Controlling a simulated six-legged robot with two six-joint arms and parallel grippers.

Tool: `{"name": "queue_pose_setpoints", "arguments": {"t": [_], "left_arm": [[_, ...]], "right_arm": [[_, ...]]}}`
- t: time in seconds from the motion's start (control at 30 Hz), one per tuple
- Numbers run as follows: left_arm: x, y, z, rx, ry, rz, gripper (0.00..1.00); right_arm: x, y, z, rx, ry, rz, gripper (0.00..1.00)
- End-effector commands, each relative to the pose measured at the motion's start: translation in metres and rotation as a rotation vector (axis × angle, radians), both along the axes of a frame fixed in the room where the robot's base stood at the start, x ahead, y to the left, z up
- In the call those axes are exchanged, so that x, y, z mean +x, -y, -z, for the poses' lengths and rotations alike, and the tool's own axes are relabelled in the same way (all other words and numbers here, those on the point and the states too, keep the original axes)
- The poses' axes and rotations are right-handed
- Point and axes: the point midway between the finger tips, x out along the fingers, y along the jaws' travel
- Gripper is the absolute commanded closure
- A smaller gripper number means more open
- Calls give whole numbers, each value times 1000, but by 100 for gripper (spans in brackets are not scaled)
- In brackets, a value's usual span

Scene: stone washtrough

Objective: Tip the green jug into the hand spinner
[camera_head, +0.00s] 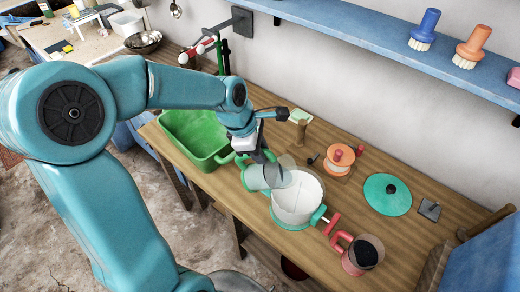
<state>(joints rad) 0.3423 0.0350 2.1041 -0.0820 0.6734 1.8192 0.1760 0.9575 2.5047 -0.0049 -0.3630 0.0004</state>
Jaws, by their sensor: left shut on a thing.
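My left gripper (262,155) comes down from above and is shut on the green jug (254,178), partly over it. The jug looks pale and see-through with green parts, and it leans toward the hand spinner. Its mouth is at or over the spinner's left rim; I cannot tell whether anything flows out. The hand spinner (297,205) is a white, open drum with a green base and a red crank at its right, standing on the wooden table. My right gripper is out of view.
A green tub (190,140) stands left of the jug. A green lid with a black knob (387,205), an orange-topped spool (340,157) and a red mug with dark contents (360,257) are on the table. A blue shelf (370,40) with brushes runs along the wall.

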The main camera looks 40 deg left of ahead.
Motion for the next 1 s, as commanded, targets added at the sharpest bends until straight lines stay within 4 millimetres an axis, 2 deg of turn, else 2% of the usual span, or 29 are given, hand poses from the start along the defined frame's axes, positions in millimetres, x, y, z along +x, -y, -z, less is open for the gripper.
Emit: {"name": "queue_pose_setpoints", "arguments": {"t": [0.37,0.7,1.0], "left_arm": [[1,2,0,9,-4,2,100],[9,17,2,136,-70,6,100],[10,19,3,161,-82,0,100]], "right_arm": [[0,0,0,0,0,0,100],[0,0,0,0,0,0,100],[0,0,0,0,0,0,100]]}}
